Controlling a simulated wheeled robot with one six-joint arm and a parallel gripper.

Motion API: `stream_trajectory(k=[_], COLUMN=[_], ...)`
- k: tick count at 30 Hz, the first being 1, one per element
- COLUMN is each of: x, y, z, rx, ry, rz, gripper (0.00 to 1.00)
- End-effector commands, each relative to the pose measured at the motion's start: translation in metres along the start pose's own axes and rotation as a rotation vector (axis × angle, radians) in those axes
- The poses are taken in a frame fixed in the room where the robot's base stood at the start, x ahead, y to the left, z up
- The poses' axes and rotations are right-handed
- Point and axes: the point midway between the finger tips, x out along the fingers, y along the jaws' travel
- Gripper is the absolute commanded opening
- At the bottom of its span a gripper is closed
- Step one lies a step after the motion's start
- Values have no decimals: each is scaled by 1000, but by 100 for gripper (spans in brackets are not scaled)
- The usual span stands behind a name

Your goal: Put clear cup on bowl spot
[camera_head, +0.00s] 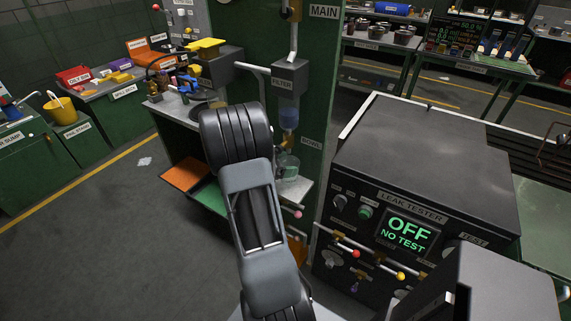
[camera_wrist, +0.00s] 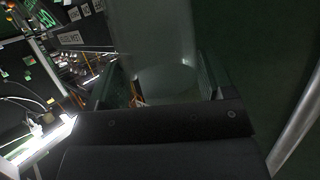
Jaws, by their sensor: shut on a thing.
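The clear cup shows as a pale see-through cylinder (camera_wrist: 165,45) between my fingers in the wrist view. My gripper (camera_wrist: 160,82) is shut on it, with a dark finger on either side. In the head view my black wrist hides the fingers; a clear rounded vessel (camera_head: 288,166), seemingly this cup, shows just right of it. It is below the filter unit (camera_head: 289,80) and left of the BOWL label (camera_head: 311,143). A blue-tinted clear bowl (camera_head: 288,117) hangs under the filter housing. I cannot tell whether the cup touches anything above or below it.
The black leak tester (camera_head: 430,160), its screen reading OFF NO TEST, stands close on the right. A green panel (camera_head: 255,30) rises behind the filter. A small shelf (camera_head: 296,190) juts out below the cup. A cluttered bench (camera_head: 180,110) is left; open floor (camera_head: 110,220) lies front left.

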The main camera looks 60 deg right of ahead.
Motion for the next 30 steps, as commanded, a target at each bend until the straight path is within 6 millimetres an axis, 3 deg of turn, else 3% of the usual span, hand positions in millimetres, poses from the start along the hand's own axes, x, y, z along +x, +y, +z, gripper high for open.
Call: stream_trajectory(k=[2,3,6,17,30], x=[1,1,1,-7,-87], y=[0,0,0,0,-1], z=[3,3,3,-2,-1], rx=[-1,-1,0,1,0], ry=[0,0,0,0,0], rz=[0,0,0,-2,-4], gripper=[52,77,86,86,86])
